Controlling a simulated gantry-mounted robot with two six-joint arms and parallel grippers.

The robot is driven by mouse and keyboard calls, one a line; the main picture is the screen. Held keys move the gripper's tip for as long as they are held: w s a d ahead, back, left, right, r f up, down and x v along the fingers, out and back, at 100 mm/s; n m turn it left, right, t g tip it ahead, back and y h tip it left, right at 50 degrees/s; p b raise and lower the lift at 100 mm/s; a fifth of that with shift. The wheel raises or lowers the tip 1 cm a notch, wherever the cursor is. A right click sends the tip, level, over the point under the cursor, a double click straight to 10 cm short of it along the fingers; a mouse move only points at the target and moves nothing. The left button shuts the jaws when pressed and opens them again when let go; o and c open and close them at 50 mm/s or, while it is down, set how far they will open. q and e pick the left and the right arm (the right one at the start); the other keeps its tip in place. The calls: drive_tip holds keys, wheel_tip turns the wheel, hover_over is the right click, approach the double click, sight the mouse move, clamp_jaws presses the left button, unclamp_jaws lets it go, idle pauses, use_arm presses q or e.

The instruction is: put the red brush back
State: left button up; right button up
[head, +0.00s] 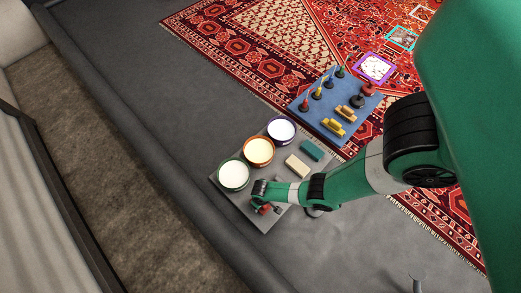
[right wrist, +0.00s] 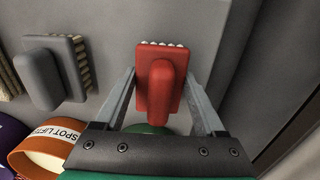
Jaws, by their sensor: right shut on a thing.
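The red brush (right wrist: 160,85) is between the two fingers of my right gripper (right wrist: 160,95) in the right wrist view, with its handle toward the camera and pale bristles along its far edge. The gripper is shut on it. In the head view the red brush (head: 266,209) shows only partly beneath my right gripper (head: 263,196), over the front part of the grey tray (head: 239,203). I cannot tell whether it touches the tray. A grey brush (right wrist: 45,78) lies to its left in the right wrist view. My left gripper is not in view.
Green-rimmed (head: 234,174), orange (head: 259,150) and purple (head: 282,129) tubs stand along the tray. Beige (head: 296,166) and teal (head: 312,149) brushes lie beside them. Grey floor at left is clear.

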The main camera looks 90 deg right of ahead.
drive_tip(key=shift+f, duration=0.4)
drive_tip(key=o, duration=1.3)
drive_tip(key=shift+s, duration=0.1)
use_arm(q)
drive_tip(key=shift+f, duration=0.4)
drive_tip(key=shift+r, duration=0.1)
use_arm(e)
wheel_tip(320, 180, up, 12)
drive_tip(key=p, duration=1.2)
drive_tip(key=shift+r, duration=0.25)
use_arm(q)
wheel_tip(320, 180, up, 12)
use_arm(e)
drive_tip(key=shift+f, duration=0.1)
drive_tip(key=shift+d, duration=0.1)
